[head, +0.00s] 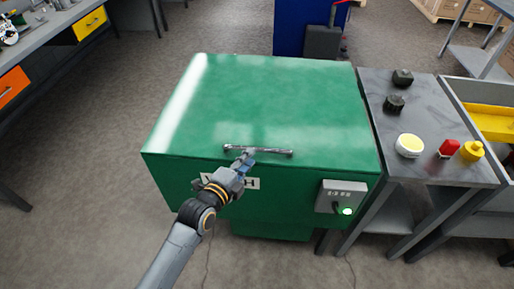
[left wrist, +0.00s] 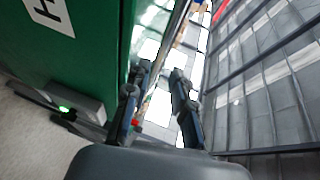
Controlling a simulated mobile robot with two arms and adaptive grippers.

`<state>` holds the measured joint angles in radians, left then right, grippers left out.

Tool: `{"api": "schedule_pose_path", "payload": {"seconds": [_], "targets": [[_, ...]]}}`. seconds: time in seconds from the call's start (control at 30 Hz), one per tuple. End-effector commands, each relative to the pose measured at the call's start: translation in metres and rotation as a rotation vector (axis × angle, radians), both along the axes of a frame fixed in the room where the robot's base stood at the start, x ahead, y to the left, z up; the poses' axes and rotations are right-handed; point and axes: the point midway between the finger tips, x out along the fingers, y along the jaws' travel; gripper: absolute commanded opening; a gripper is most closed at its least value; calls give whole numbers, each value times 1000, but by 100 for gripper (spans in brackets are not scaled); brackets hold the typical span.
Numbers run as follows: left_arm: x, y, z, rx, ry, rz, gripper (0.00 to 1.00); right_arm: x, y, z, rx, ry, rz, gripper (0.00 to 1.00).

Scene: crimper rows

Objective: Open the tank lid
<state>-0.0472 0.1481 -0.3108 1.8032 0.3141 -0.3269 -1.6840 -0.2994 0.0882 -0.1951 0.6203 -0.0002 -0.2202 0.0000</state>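The green tank (head: 200,172) stands in the middle of the head view with its lid (head: 265,100) down. A thin metal handle (head: 272,152) runs along the lid's front edge. My left gripper (head: 246,156) is at the left half of the handle, in front of the tank. In the left wrist view, the fingers of my left gripper (left wrist: 160,72) are apart, and the metal handle (left wrist: 177,22) runs up from between or just beyond their tips. Contact with the handle cannot be told. My right gripper is not in view.
A control box (head: 340,196) with a green light is on the tank's front right. A grey side table (head: 437,115) with knobs and bottles stands close on the right. A blue cabinet (head: 290,30) is behind. A workbench with drawers is at the left, with open floor between.

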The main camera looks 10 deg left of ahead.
Motion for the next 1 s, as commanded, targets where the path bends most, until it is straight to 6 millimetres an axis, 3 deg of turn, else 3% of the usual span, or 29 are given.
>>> {"api": "schedule_pose_path", "payload": {"seconds": [0.1,0.3,0.73,0.77,0.87,1.0], "targets": [[23,-10,-4,-3,0,1,24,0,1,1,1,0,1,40],[48,-20,-9,-2,1,0,24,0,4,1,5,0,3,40],[57,-24,-12,-1,2,0,24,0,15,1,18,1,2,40],[57,-24,-12,-1,2,0,22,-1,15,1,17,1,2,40],[57,-24,-12,-1,1,0,2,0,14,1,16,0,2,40],[56,-24,-12,-1,1,0,0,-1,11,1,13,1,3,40]]}}
